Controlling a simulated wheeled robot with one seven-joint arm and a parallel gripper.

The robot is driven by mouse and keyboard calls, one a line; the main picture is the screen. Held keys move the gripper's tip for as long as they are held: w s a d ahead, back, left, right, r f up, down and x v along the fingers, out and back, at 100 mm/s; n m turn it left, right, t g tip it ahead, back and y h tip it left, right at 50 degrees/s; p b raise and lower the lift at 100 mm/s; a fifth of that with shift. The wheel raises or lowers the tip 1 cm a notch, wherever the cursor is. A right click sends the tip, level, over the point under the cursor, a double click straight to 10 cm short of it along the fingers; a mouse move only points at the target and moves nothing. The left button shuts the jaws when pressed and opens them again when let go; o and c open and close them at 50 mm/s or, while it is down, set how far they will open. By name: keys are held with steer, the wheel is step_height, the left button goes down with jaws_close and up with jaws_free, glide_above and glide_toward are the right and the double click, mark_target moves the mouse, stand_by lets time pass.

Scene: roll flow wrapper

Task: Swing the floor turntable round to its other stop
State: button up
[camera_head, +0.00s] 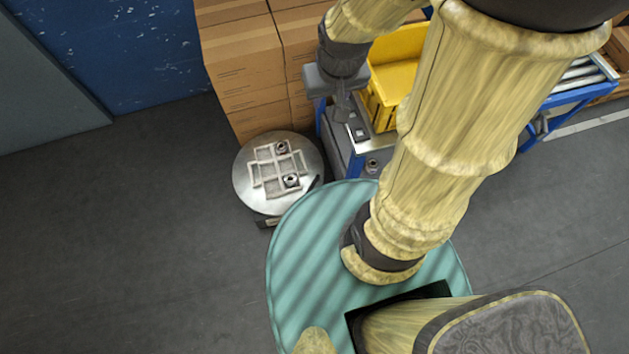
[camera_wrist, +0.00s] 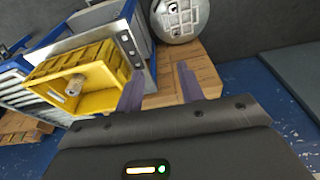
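The floor turntable (camera_head: 243,182) is a round silver disc low on the floor, left of centre in the head view. It carries a light frame pattern and two small dark-centred metal parts (camera_head: 291,180). A dark piece shows at its right edge and a dark block under its front edge. The turntable also shows at the top of the wrist view (camera_wrist: 178,36), cut off by the picture edge. My gripper (camera_head: 343,108) hangs above and to the right of the turntable, apart from it. In the wrist view its two fingers (camera_wrist: 160,88) stand apart with nothing between them.
Stacked cardboard boxes (camera_head: 240,65) stand behind the turntable. A blue-framed bench (camera_head: 383,147) with a yellow bin (camera_head: 397,78) is to its right, close by my gripper. In the wrist view the bin (camera_wrist: 96,55) holds a small cylinder. Floor left of the turntable (camera_head: 130,230) is clear.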

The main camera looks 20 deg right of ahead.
steer(key=w+f+m+g+b, duration=0.15)
steer(key=w+f+b, duration=0.25)
steer(key=f+b, duration=0.9)
steer(key=w+f+m+b, duration=0.4)
steer(key=f+b, duration=0.5)
steer(key=f, duration=0.7)
steer(key=m+g+b, duration=0.1)
steer(key=m+b, duration=0.2)
steer(key=b, duration=1.8)
glide_above(314, 182)
step_height(314, 182, down, 34)
steer(key=shift+r, duration=0.2)
steer(key=shift+w, duration=0.1)
step_height(314, 182, down, 18)
steer(key=b, duration=0.9)
steer(key=shift+r, duration=0.25)
jaws_close()
